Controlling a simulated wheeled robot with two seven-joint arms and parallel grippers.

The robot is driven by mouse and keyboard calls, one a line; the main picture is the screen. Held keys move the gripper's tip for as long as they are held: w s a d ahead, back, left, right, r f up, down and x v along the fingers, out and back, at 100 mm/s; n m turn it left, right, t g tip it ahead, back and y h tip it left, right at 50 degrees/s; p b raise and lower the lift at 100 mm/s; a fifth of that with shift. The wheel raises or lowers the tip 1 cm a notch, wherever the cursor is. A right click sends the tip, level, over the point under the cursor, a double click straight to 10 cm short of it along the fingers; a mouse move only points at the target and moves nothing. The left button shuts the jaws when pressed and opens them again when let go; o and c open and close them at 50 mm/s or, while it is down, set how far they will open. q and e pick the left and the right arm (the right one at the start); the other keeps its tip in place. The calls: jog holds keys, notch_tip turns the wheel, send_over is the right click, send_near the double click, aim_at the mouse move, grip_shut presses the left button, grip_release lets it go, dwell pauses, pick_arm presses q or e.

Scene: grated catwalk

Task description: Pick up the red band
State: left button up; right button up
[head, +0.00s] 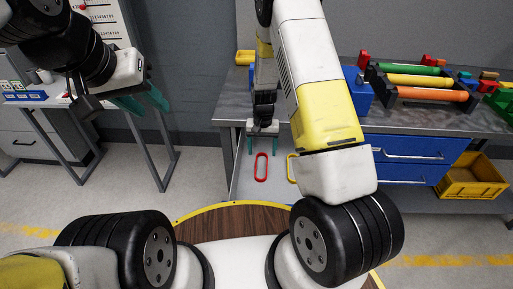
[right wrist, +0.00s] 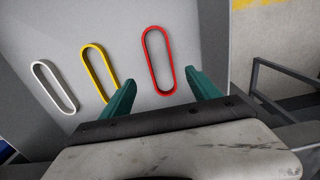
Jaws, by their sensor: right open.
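The red band (right wrist: 149,64) is a long, thin ring on a pale panel (right wrist: 110,30), first from the right in a row with a yellow band (right wrist: 91,72) and a white band (right wrist: 47,86). The red band also shows in the head view (head: 266,168), just below my right gripper (head: 264,144). My right gripper is open and empty. In the right wrist view its fingertips (right wrist: 160,84) lie to either side of the red band's near end; I cannot tell the remaining gap. My left gripper (head: 143,101) is open and empty, far to the left.
A grey workbench (head: 230,100) with blue drawers (head: 410,147) stands behind the right arm. On it are a blue box (head: 357,88) and a rack of coloured rods (head: 415,82). A yellow crate (head: 470,178) sits low right. A side table (head: 60,100) stands left.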

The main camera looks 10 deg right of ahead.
aim_at(261, 168)
notch_tip(261, 168, down, 8)
jog(key=shift+a+r, duration=0.1)
jog(key=shift+r, duration=0.05)
jog(key=c, duration=1.4)
jog(key=shift+r, duration=0.15)
